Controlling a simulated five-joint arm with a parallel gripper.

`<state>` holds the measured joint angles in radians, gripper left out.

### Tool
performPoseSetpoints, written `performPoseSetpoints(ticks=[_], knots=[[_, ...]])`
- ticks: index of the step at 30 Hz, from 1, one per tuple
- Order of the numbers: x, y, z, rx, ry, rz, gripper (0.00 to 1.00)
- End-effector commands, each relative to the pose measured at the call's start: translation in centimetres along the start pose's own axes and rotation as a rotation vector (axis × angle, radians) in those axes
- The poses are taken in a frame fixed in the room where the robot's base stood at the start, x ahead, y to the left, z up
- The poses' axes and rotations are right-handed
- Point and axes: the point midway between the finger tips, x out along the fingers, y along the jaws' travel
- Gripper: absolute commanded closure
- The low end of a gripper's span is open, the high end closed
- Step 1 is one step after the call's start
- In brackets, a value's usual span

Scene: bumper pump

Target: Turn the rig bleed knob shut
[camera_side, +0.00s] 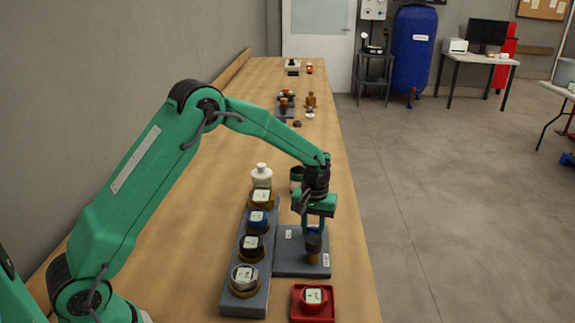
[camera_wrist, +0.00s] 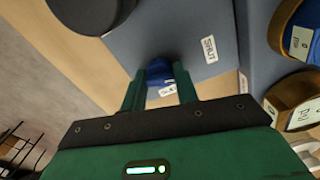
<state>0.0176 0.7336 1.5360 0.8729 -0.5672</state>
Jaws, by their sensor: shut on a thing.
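The rig is a grey plate (camera_side: 290,265) on the wooden bench, with small white labels on it. In the wrist view the plate (camera_wrist: 125,45) carries a label (camera_wrist: 209,50) that seems to read SHUT. A blue knob (camera_wrist: 158,70) sits between my fingers. My gripper (camera_wrist: 160,80) points down and is shut on this knob; the fingers hide its sides and most of its shape. In the side view my gripper (camera_side: 314,222) is over the far part of the plate, and little of the blue shows.
A black-topped brass fitting (camera_side: 313,248) stands on the plate close to my gripper. A grey rack (camera_side: 246,285) of several capped gauges runs along the left. A white bottle (camera_side: 261,176) stands behind the rack.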

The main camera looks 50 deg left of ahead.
Motion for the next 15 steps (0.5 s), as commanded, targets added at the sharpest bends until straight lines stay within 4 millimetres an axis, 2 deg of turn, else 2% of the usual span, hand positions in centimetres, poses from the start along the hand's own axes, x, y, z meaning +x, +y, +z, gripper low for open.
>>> performPoseSetpoints(ticks=[6, 15], knots=[[-0.14, 0.03, -0.11, -0.150, 0.004, 0.003, 0.93], [-0.15, 0.03, -0.13, -0.244, 0.004, 0.003, 0.93]])
